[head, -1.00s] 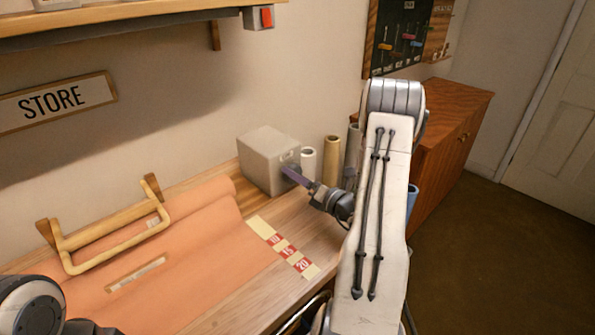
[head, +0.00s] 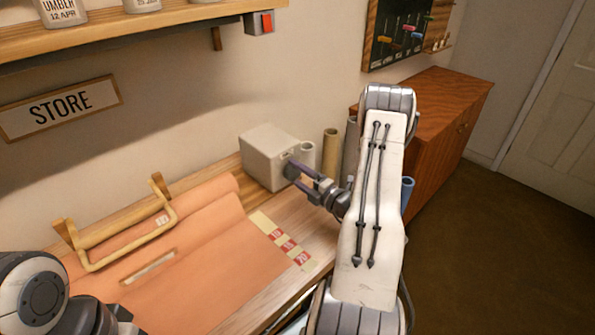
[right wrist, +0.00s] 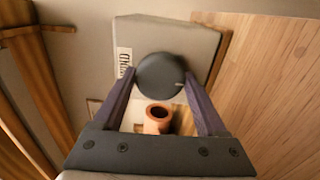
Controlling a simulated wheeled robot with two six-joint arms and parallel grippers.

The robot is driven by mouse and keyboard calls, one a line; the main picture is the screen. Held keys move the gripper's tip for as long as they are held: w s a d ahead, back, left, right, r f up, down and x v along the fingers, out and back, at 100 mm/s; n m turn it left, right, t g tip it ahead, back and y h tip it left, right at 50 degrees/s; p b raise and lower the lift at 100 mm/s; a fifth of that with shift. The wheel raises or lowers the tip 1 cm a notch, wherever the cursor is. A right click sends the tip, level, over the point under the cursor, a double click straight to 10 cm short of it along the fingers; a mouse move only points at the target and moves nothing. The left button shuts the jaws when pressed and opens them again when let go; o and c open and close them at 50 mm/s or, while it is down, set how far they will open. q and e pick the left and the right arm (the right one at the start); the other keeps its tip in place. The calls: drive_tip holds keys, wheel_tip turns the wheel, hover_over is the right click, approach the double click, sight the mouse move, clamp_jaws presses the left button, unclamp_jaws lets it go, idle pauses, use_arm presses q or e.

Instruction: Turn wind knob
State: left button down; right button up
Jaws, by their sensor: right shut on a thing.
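The wind knob (right wrist: 160,75) is a round dark disc with a pale mark near its right edge, on the front face of a grey box (head: 264,155). The box sits at the back of the bench against the wall. My right gripper (right wrist: 157,85) is shut on the knob, with one purple finger on each side of it in the right wrist view. In the head view the right gripper (head: 292,171) reaches the box's front face, and its fingers largely hide the knob. My left arm shows at the lower left, but its gripper is out of view.
A roll of orange paper (head: 205,270) with a wooden bar frame (head: 130,247) covers the bench's left part. A strip with red number labels (head: 285,243) lies right of it. Upright tubes (head: 330,155) stand beside the box. A shelf (head: 130,32) overhangs the wall.

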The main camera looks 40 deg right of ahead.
drive_tip(key=shift+f+m, duration=0.1)
drive_tip(key=shift+m, duration=0.2)
drive_tip(key=o, duration=1.3)
drive_tip(key=s, duration=0.3)
drive_tip(key=s+b, duration=0.1)
drive_tip(key=s, duration=0.2)
drive_tip(key=s+b, duration=0.1)
drive_tip(key=s, duration=0.2)
drive_tip(key=shift+d, duration=0.4)
drive_tip(key=shift+s, duration=0.75)
